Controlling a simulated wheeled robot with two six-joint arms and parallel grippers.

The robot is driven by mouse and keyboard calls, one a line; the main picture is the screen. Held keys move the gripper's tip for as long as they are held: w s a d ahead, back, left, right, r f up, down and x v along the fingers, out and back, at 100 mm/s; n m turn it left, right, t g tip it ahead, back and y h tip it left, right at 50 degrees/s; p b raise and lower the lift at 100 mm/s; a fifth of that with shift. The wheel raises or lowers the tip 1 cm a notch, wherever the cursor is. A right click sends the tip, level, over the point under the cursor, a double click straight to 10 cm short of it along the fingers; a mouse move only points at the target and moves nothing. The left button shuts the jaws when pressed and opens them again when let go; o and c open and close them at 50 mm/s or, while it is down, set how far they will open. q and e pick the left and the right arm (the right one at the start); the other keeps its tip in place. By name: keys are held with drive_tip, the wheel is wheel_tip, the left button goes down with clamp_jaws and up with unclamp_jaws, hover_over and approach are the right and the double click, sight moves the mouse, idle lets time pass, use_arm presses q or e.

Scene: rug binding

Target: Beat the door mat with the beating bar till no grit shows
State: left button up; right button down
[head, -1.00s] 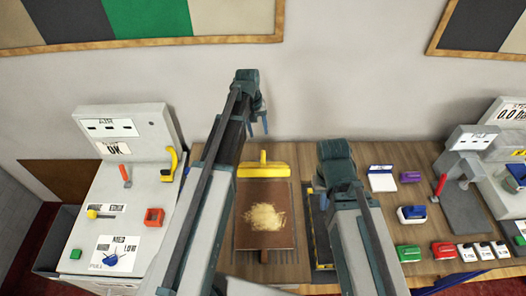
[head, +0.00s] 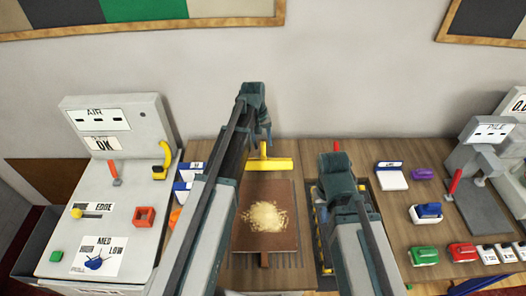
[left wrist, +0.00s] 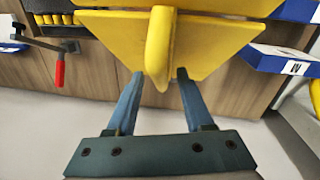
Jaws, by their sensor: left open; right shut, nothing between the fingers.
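The brown door mat (head: 281,237) lies on the wooden bench, with a heap of tan grit (head: 264,216) on its middle. The yellow beating bar (head: 280,164) is at the mat's far edge, its upright grip partly hidden by my left gripper (head: 266,138). In the left wrist view my open left gripper (left wrist: 158,78) has the yellow grip (left wrist: 160,45) showing between its fingers, not clamped; I cannot tell whether they touch. My right gripper (head: 320,206) is low over the bench just right of the mat, shut and empty, partly hidden by its own arm.
A grey machine (head: 107,190) with a red lever stands left of the bench. On the right are a white-and-blue box (head: 392,177), a purple block (head: 421,173), green (head: 424,256) and red (head: 463,253) blocks, and a grey press (head: 484,205). A black-and-yellow framed item lies under my right arm.

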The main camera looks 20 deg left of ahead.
use_arm(q)
drive_tip(key=shift+f+b, duration=0.4)
drive_tip(key=shift+f, duration=0.35)
clamp_jaws()
idle(0.9)
